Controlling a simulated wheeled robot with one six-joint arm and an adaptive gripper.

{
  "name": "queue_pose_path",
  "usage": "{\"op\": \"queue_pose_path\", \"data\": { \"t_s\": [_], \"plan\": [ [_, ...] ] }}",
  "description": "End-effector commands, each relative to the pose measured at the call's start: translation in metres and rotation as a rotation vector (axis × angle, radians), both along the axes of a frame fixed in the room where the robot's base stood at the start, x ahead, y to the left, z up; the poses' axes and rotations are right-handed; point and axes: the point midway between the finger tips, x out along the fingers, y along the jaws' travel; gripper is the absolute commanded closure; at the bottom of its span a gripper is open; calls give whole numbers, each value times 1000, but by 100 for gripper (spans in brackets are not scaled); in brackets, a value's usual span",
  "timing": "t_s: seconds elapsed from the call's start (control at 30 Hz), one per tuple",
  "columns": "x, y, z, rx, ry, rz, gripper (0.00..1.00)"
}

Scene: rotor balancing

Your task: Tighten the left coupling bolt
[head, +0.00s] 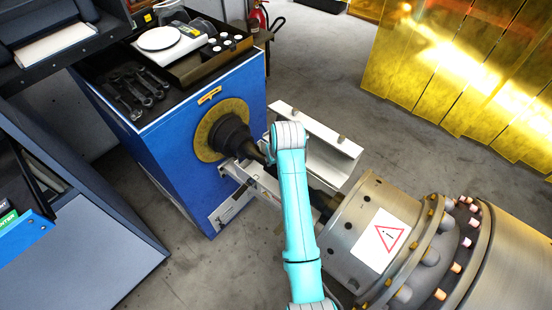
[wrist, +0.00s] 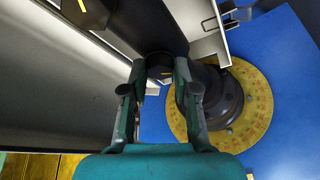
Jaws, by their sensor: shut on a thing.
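In the wrist view my gripper (wrist: 160,72) has its two fingertips closed around a small dark piece (wrist: 160,65), which looks like the head of a coupling bolt. It lies at the end of a broad dark shaft part (wrist: 152,22). Which bolt it is, and how it is seated, I cannot tell. A dark round flange (wrist: 222,105) on a yellow disc (wrist: 258,105) is just right of the fingers. In the head view my arm covers the gripper and the bolt. The dark shaft (head: 326,200) shows between the blue cabinet (head: 195,165) and the metal rotor housing (head: 350,215).
Pale rails (head: 325,150) run alongside the shaft. Wrenches (head: 138,88) lie on the cabinet top beside a tray (head: 215,60) and a scale (head: 160,39). Yellow translucent panels (head: 450,70) stand at the upper right. A dark console (head: 75,230) is at the left. Open floor lies behind.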

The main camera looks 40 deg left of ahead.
Motion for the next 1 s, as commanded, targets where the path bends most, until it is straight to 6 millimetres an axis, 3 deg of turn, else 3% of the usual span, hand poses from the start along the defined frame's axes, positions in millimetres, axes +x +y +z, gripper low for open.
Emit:
{"op": "queue_pose_path", "data": {
  "t_s": [1.0],
  "plan": [
    [-4,8,0,0,-1,-901,100]
  ]
}}
